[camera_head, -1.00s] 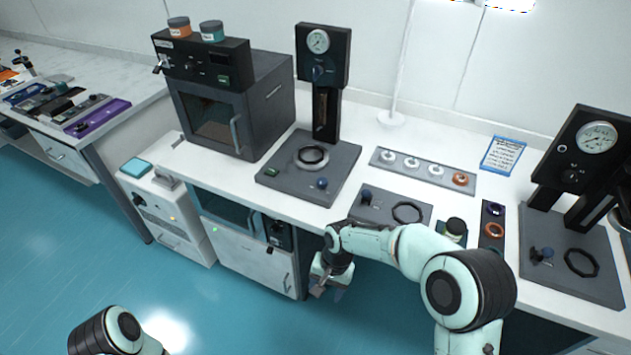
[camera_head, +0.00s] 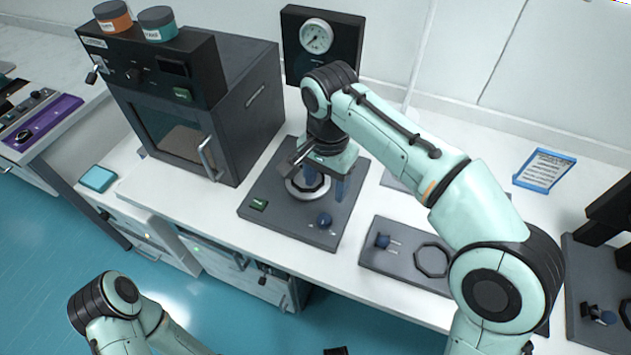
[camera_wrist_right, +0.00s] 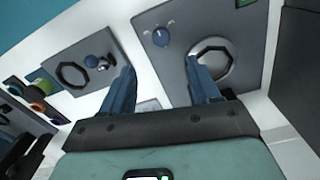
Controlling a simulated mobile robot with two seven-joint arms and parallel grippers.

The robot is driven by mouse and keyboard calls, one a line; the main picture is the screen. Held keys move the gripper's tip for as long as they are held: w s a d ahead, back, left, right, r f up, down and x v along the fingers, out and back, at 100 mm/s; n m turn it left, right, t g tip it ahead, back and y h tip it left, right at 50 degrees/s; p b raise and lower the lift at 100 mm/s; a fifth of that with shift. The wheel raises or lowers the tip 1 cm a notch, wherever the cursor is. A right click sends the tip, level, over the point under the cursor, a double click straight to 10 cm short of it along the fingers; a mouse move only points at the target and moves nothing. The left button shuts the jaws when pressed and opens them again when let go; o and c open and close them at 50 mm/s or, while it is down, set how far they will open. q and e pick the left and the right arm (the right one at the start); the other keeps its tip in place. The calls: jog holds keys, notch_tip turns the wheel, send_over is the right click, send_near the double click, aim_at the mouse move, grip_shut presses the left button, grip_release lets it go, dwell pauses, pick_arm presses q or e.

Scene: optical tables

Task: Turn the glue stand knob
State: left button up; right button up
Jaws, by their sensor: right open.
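A stand with a black upright and a round gauge (camera_head: 317,36) stands mid-bench on a grey base plate (camera_head: 265,190). A blue knob (camera_head: 324,221) sits on the plate's front part, in front of a ring (camera_head: 307,187). The knob also shows in the wrist view (camera_wrist_right: 161,37), beyond and between my fingers. My right gripper (camera_head: 320,180) is open and empty above the plate, pointing down near the ring, apart from the knob. My right arm hides the lower part of the upright.
A dark oven (camera_head: 205,120) with jars (camera_head: 158,23) on top stands left of the stand. A second grey plate (camera_head: 400,262) with a blue knob (camera_head: 382,241) and a ring lies to the right. Another plate (camera_head: 580,262) is at the far right.

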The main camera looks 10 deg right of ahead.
aim_at(324, 219)
notch_tip(324, 219, down, 12)
jog(key=b, duration=0.3)
jog(key=shift+f, duration=0.6)
pick_arm(q)
notch_tip(324, 219, down, 3)
jog(key=shift+r, duration=0.1)
pick_arm(e)
jog(key=c, duration=1)
